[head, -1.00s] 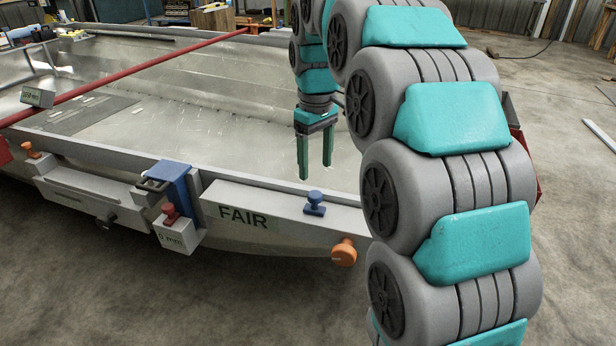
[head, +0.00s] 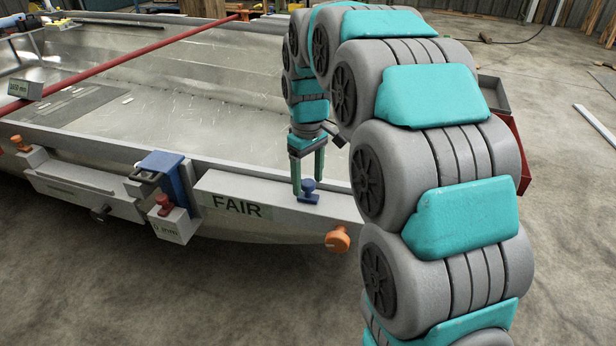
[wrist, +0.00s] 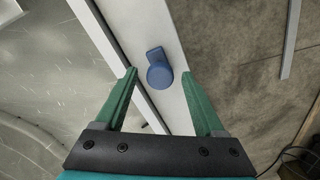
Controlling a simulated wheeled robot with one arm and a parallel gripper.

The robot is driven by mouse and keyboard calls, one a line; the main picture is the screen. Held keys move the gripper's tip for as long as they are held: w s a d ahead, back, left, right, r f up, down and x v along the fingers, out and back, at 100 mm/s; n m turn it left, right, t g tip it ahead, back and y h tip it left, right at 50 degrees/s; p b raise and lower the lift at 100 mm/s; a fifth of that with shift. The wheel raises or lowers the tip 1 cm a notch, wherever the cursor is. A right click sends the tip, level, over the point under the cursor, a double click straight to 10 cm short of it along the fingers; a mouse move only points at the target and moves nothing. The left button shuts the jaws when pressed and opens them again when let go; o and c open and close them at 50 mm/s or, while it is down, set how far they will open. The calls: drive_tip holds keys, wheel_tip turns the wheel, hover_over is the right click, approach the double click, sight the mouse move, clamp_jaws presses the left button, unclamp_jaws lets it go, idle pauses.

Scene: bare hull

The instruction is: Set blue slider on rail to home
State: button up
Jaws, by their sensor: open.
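The blue slider (head: 309,191) is a small knob on a base, sitting on top of the light grey rail box (head: 262,204) marked FAIR, right of that label. In the wrist view the slider (wrist: 159,70) shows from above on the pale rail surface (wrist: 143,24), just beyond the fingertips and between their lines. My gripper (head: 308,182) is open, with green fingers pointing down at the slider. I cannot tell whether a finger touches the knob.
A blue clamp (head: 168,176) with a red knob (head: 164,204) and a "0 mm" block (head: 172,226) is left of the FAIR label. An orange knob (head: 337,239) sticks out below the rail's right end. A long red bar (head: 110,60) crosses the metal hull. Open floor lies in front.

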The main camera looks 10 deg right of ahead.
drive_tip(key=shift+c, duration=0.3)
clamp_jaws()
idle(1.0)
